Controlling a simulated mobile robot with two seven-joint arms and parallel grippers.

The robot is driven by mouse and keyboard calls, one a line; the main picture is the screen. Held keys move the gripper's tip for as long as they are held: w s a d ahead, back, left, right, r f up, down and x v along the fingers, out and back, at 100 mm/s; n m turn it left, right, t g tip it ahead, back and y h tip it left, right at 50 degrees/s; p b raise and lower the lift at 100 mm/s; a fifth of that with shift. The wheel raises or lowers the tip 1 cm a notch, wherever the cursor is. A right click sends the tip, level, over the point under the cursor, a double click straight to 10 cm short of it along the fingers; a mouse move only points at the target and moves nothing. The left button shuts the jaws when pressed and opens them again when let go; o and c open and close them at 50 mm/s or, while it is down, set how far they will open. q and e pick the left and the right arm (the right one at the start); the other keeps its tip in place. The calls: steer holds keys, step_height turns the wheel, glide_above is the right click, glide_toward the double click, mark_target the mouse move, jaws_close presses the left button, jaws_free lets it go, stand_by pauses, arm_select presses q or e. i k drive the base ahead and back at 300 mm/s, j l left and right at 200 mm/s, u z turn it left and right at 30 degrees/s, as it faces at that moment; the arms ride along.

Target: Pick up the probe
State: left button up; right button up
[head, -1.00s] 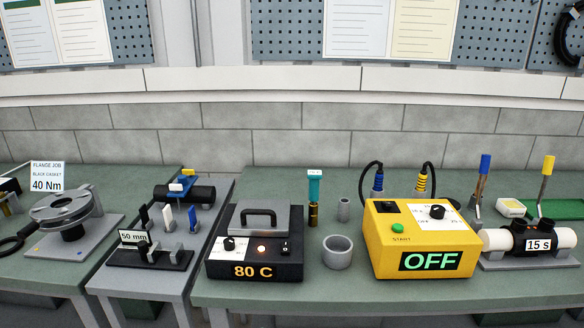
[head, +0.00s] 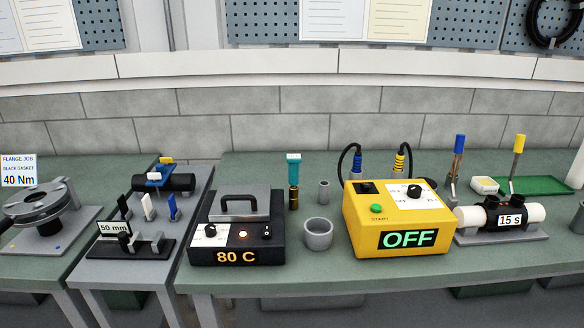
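A slim upright tool with a teal T-shaped top and a brass-coloured lower part (head: 293,182) stands on the green bench, between the black 80 C heater box (head: 236,257) and the grey cup (head: 318,234). It may be the probe; its label is too small to read. Two cabled connectors, one with a blue collar (head: 357,165) and one with a yellow collar (head: 399,163), stand behind the yellow control box (head: 396,232), which reads OFF. Neither of my grippers is in view.
A small grey cylinder (head: 324,192) stands behind the cup. A white pipe with a black coupling (head: 494,214) marked 15 s sits at right. A 50 mm fixture (head: 125,245) and a flange assembly (head: 40,208) are at left. The bench front edge is mostly clear.

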mark_target(293, 159)
steer(key=i+l, duration=0.1)
steer(key=i, duration=0.35)
steer(key=i+l, duration=0.1)
steer(key=i, duration=0.35)
steer(key=l+z, duration=0.05)
